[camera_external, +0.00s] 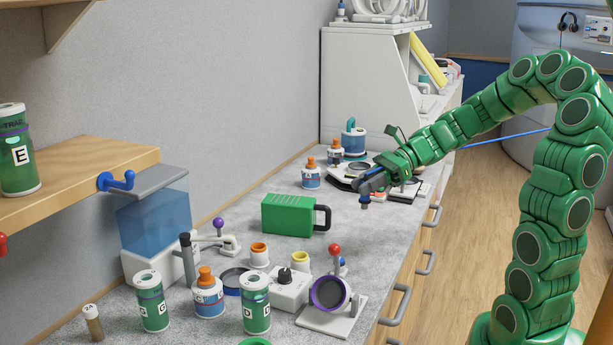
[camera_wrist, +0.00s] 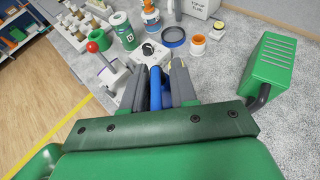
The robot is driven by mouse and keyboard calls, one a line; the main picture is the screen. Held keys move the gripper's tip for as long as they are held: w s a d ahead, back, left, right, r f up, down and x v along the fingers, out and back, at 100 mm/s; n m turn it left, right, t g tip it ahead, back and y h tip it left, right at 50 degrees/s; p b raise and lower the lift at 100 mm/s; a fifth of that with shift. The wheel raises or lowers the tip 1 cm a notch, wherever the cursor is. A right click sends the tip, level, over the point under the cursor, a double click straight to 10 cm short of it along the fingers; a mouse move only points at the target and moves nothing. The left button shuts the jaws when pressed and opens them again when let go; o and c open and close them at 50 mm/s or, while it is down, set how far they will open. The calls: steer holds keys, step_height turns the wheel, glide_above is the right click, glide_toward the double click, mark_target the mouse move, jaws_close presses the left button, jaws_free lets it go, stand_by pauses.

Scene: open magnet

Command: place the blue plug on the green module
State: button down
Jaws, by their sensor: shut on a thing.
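The green module (camera_external: 287,215) is a green box with a dark handle on its right side, standing on the grey counter; it also shows at the right in the wrist view (camera_wrist: 268,65). My gripper (camera_external: 371,182) is above the counter, to the right of the module and apart from it. In the wrist view, my gripper (camera_wrist: 161,78) is shut on the blue plug (camera_wrist: 156,92), which lies between the two grey fingers. The plug's lower end (camera_external: 365,199) shows below the fingers in the external view. The module's top is bare.
Behind my gripper stand orange-capped bottles (camera_external: 311,175) and a blue jar (camera_external: 354,140). A red-knobbed lever device (camera_external: 335,290), a white dial box (camera_external: 289,289) and several green-labelled canisters (camera_external: 256,306) crowd the near counter. Counter between module and gripper is clear.

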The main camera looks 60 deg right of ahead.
steer(key=w+d+r+m+t+h, duration=0.3)
steer(key=w+d+r+m+h, duration=0.15)
steer(key=w+r, duration=0.25)
glide_above(305, 203)
steer(key=shift+m, duration=0.25)
steer(key=shift+f, duration=6.7)
steer(key=c, duration=0.9)
jaws_free()
steer(key=shift+f, duration=0.15)
steer(key=shift+s+r, duration=0.1)
steer(key=shift+r, duration=0.1)
steer(key=shift+v, duration=5.9)
